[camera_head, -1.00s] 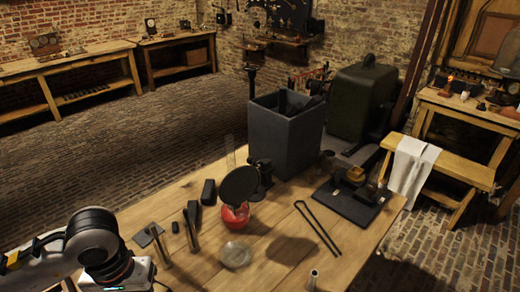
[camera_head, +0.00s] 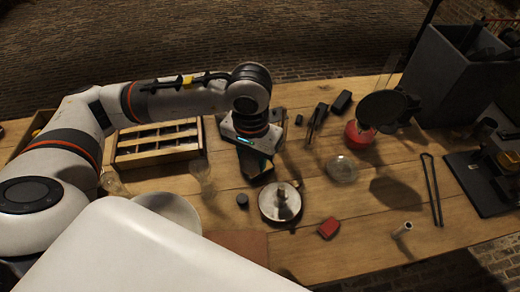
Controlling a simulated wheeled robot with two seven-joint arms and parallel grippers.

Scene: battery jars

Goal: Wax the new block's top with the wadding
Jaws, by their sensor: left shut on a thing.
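My left gripper (camera_head: 256,168) hangs over the table left of centre, just right of a compartmented wooden tray. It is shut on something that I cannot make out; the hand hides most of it. A dark, greenish flat shape shows just under the fingers. I cannot pick out the wadding for certain. I cannot tell which piece is the new block; dark blocks (camera_head: 341,102) lie toward the back, and a small red piece (camera_head: 329,228) lies near the front. My right gripper is not in view.
The wooden tray (camera_head: 128,160) stands left of the gripper. A round metal dish (camera_head: 270,205), a glass dish (camera_head: 342,170) and a white bowl (camera_head: 180,205) stand around it. A red vessel (camera_head: 360,134), a grey box (camera_head: 437,80) and long tongs (camera_head: 432,190) are to the right.

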